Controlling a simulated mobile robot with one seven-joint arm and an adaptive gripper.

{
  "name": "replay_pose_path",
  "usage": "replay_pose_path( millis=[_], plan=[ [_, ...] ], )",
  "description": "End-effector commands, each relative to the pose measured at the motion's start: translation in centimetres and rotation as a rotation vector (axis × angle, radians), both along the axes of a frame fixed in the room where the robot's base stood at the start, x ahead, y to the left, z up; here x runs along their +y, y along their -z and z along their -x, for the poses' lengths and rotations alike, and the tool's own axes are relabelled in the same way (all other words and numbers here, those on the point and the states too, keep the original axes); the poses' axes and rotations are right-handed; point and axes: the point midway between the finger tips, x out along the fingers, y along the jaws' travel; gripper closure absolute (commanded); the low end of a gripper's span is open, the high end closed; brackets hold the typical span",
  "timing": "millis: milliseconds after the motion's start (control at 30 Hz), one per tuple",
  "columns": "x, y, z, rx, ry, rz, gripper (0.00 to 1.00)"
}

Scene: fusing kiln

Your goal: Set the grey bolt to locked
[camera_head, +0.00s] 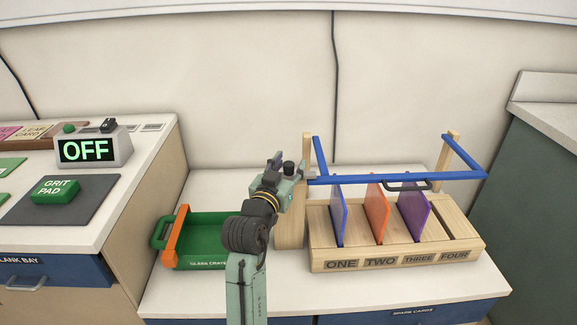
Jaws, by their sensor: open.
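A wooden rack (365,259) has slots labelled ONE to FOUR and a blue bar frame (385,178) across its top, with a dark handle (407,185) on the bar. Upright posts stand at the left and right of the frame. A small grey piece (311,176) shows at the left end of the bar, beside the left post (306,150); it may be the grey bolt, but I cannot tell its position. My gripper (279,162) is just left of this post, open, with its fingers partly hidden. I cannot tell whether it touches anything.
Blue (338,210), orange (377,212) and purple (413,212) sheets stand in the rack; slot FOUR looks empty. A green crate (205,262) with an orange bar (177,236) sits left of my arm. A box reading OFF (95,148) and a GRIT PAD (56,189) are on the left counter.

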Motion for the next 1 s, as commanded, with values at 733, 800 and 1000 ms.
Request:
replay_pose_path(
  millis=[733, 800, 1000],
  plan=[
    [4.3, 0.0, 10.3, 0.000, -0.001, 0.001, 0.58],
    [4.5, 0.0, 10.8, 0.000, -0.001, 0.001, 0.58],
    [4.6, 0.0, 11.1, 0.000, 0.000, 0.000, 0.58]
  ],
)
